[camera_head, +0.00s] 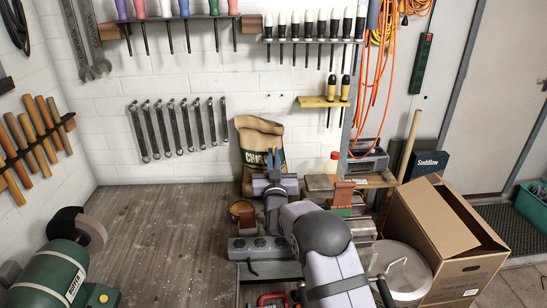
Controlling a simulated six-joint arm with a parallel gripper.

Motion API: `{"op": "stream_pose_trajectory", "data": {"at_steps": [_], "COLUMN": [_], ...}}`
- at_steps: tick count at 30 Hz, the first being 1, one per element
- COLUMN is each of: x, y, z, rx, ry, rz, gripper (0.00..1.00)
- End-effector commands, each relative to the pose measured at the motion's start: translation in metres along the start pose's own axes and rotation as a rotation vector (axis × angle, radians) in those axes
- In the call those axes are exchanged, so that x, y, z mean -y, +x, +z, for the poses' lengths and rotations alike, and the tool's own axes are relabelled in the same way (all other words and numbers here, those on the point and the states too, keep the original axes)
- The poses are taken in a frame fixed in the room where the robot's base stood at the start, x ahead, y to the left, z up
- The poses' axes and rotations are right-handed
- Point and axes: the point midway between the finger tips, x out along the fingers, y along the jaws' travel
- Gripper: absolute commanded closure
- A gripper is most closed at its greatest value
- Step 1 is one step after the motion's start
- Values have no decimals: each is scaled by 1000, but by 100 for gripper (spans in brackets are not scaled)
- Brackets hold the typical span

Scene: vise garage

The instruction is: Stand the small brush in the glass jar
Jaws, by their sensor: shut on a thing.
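My gripper (274,160) is in the middle of the view, above the back of the wooden bench, with its narrow bluish fingers in front of the sack. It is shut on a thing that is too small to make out. I cannot make out the small brush apart from the gripper. I cannot pick out the glass jar for certain; my arm hides part of the bench around and behind it. A round, brownish open-topped container (241,209) stands left of my gripper, and I cannot tell what it is made of.
A brown sack (258,143) stands against the wall behind my gripper. A grey block with round sockets (258,247) lies at the bench front. A green bench grinder (55,275) is at lower left. A cardboard box (440,230) stands at right. The bench's left middle (160,230) is clear.

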Motion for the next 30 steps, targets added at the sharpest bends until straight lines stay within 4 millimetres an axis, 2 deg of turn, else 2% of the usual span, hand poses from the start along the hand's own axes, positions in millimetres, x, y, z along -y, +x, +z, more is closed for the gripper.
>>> {"op": "stream_pose_trajectory", "data": {"at_steps": [6,9,22,30], "x": [0,0,0,0], "y": [0,0,-3,-25], "z": [-1,-1,1,1], "rx": [-1,-1,1,0], "ry": [0,0,0,0], "rz": [0,0,0,0], "gripper": [100,72,72,72]}}
